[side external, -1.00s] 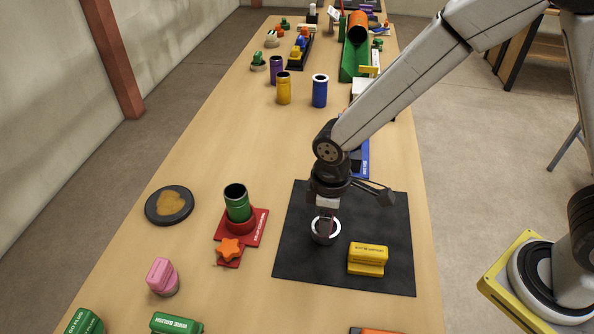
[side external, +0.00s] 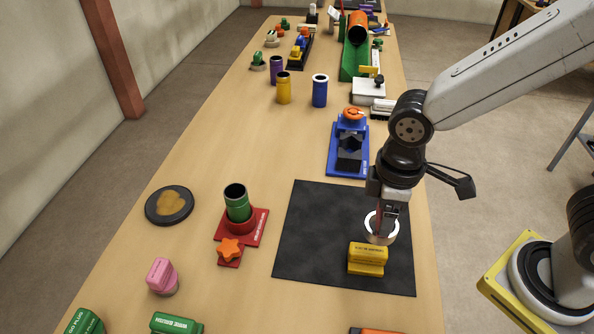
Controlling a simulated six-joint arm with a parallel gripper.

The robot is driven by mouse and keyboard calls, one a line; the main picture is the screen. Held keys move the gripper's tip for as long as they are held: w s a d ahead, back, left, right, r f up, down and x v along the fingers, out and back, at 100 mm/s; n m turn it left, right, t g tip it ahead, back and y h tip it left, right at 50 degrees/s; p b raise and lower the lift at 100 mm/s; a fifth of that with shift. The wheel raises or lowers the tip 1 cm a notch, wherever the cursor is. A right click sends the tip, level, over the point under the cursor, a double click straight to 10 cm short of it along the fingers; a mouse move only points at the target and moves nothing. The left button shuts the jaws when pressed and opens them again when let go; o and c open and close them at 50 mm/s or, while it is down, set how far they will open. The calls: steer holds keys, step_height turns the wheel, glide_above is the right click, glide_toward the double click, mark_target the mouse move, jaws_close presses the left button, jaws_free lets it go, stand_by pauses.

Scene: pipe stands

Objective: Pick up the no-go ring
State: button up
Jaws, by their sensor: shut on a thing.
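A pale, white-rimmed ring (side external: 391,235) is at the right part of the black mat, just behind the yellow block. It fits the no-go ring, but I can read no label on it. My gripper (side external: 383,230) points down with its fingers at the ring's rim and is shut on it. The fingers hide part of the ring. I cannot tell whether the ring touches the mat or hangs slightly above it.
The yellow block (side external: 367,254) stands close in front of the ring on the black mat (side external: 310,235). A blue stand (side external: 333,160) is behind the mat. A red stand (side external: 258,228) with a green pipe (side external: 237,207) is left. The mat's left half is clear.

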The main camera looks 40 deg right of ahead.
steer(key=shift+s+d+r, duration=0.2)
steer(key=shift+s+r, duration=0.1)
steer(key=shift+s, duration=0.25)
steer(key=shift+s+d+r, duration=0.2)
steer(key=shift+s+r, duration=0.05)
steer(key=shift+s, duration=0.35)
steer(key=shift+s+d+r, duration=0.2)
steer(key=shift+s+r, duration=0.1)
steer(key=shift+s, duration=0.25)
steer(key=w+a+r, duration=0.2)
steer(key=w+a, duration=0.6)
steer(key=w, duration=0.5)
steer(key=w+a+r, duration=0.3)
steer(key=w+a, duration=0.6)
steer(key=w, duration=0.5)
steer(key=shift+f, duration=0.2)
step_height(320, 180, down, 6)
steer(key=shift+f, duration=0.35)
stand_by(2.1)
